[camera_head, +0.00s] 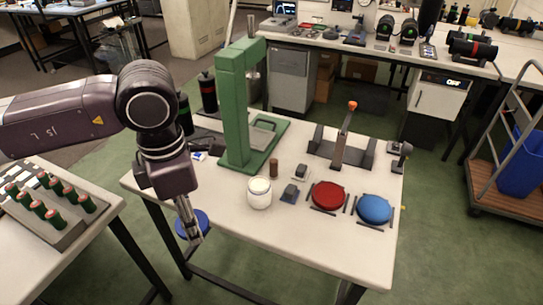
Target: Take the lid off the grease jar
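The grease jar (259,197) is a white round jar standing upright near the front of the table, left of middle. Its top shows a pale cream surface with no coloured lid on it. My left gripper (194,232) points down at the table's front left edge, left of the jar and apart from it. A blue round lid (182,226) is at its fingers, which look closed on it; the fingers cover part of the lid. My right gripper is not in view.
A green press (235,110) stands behind the jar. Right of the jar are a brown cylinder (274,168), small dark blocks (289,194), a red disc (328,195) and a blue disc (374,208). The table front (300,245) is clear.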

